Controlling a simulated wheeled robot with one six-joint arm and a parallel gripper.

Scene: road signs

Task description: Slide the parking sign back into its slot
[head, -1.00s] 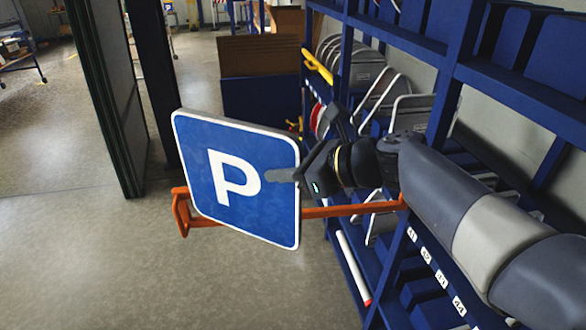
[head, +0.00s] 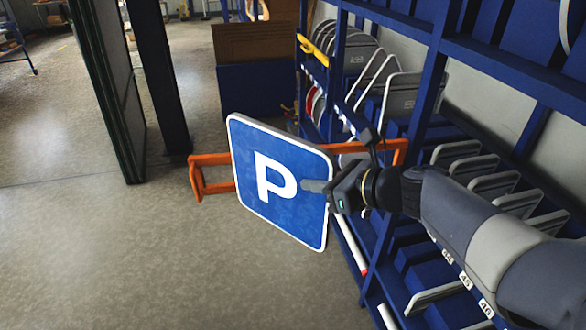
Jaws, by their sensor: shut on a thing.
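The parking sign (head: 255,150), a blue square plate with a white P and white rim, hangs tilted in the air left of the blue shelf rack (head: 425,110). My gripper (head: 322,186) is shut on the sign at its right part, one finger lying over the blue face. The other finger is hidden behind the plate. Several signs stand on edge in slots of the rack, such as the row of grey plates (head: 466,168) at the right. I cannot tell which slot is the parking sign's.
An orange frame (head: 212,160) stands behind the sign and reaches to the rack. A dark post (head: 160,80) and a panel (head: 105,85) stand at the left. A brown board (head: 255,43) is at the back. The floor at lower left is clear.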

